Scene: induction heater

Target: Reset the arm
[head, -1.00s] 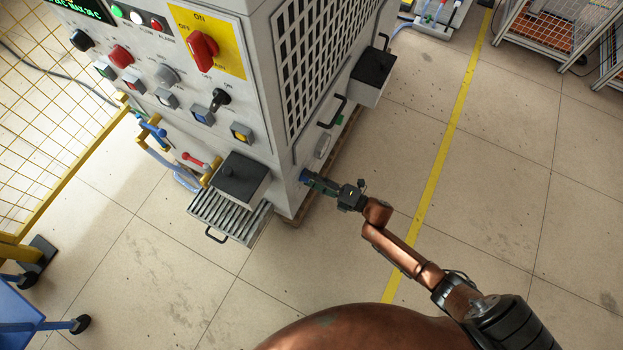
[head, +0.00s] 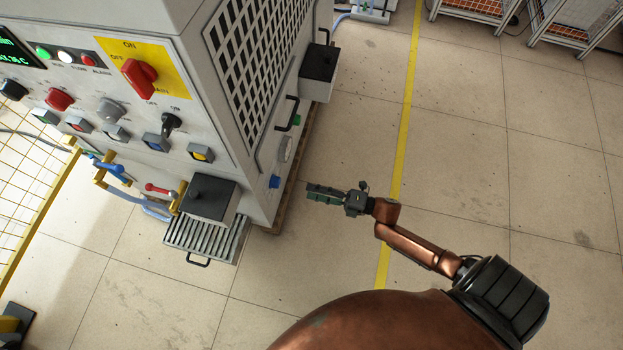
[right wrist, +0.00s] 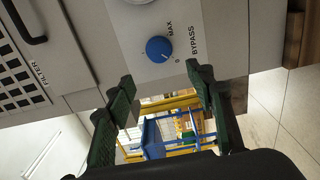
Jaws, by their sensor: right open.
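My right gripper (head: 324,193) is to the right of the induction heater (head: 225,110), above the floor and apart from the cabinet side. In the right wrist view its two dark green fingers (right wrist: 160,95) are spread with nothing between them. Beyond the fingers is a blue knob (right wrist: 159,49) on a plate marked BYPASS and MAX; its pointer is toward the 0 side. The same knob shows small on the cabinet side in the head view (head: 274,181). My left gripper is not in view.
A red main switch (head: 139,77) and several buttons are on the heater's front. A slatted tray (head: 200,240) juts out below. A black-topped box (head: 319,63) and a handle stick out from the side. A yellow floor line (head: 408,100) runs across open floor on the right.

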